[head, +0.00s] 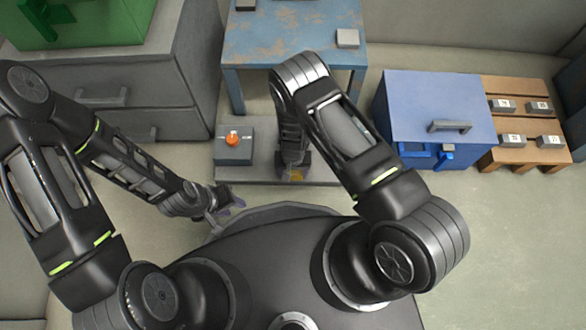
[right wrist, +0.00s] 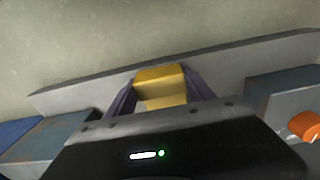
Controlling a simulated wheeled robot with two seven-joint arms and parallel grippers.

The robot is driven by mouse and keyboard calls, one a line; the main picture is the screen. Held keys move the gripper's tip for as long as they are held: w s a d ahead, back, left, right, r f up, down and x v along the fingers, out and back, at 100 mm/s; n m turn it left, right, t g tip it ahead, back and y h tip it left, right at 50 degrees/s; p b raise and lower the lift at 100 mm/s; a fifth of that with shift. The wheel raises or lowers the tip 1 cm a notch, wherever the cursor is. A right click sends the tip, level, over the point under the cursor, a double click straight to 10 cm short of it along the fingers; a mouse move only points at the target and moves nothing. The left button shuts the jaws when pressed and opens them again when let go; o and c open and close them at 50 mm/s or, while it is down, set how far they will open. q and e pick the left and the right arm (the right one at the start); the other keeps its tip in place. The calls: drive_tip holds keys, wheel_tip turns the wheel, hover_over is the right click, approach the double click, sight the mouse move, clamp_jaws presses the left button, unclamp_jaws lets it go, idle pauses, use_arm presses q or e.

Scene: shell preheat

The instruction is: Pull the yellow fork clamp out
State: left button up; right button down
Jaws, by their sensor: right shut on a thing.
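The yellow fork clamp (right wrist: 161,86) shows in the right wrist view as a yellow block between the two fingers of my right gripper (right wrist: 160,98). The fingers are shut on it. The rest of the clamp is hidden by the arm and gripper. My left gripper (head: 230,206) is low at the left, apart from the plate; its fingers look spread and empty.
A grey block with an orange knob (head: 232,139) stands on the plate's left part. A blue table (head: 262,45) stands behind. A blue cabinet (head: 430,105) and a wooden pallet with grey blocks (head: 522,85) are at the right. Grey drawers (head: 130,90) stand left. Floor at lower right is clear.

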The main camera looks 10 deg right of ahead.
drive_tip(key=shift+s+a, duration=0.1)
drive_tip(key=shift+s, duration=0.2)
drive_tip(key=c, duration=0.7)
unclamp_jaws()
drive_tip(key=o, duration=0.3)
drive_tip(key=shift+w, duration=0.1)
drive_tip(key=shift+o, duration=0.2)
drive_tip(key=shift+r, duration=0.1)
wheel_tip(320, 180, up, 7)
drive_tip(key=p, duration=0.3)
drive_tip(key=shift+r, duration=0.3)
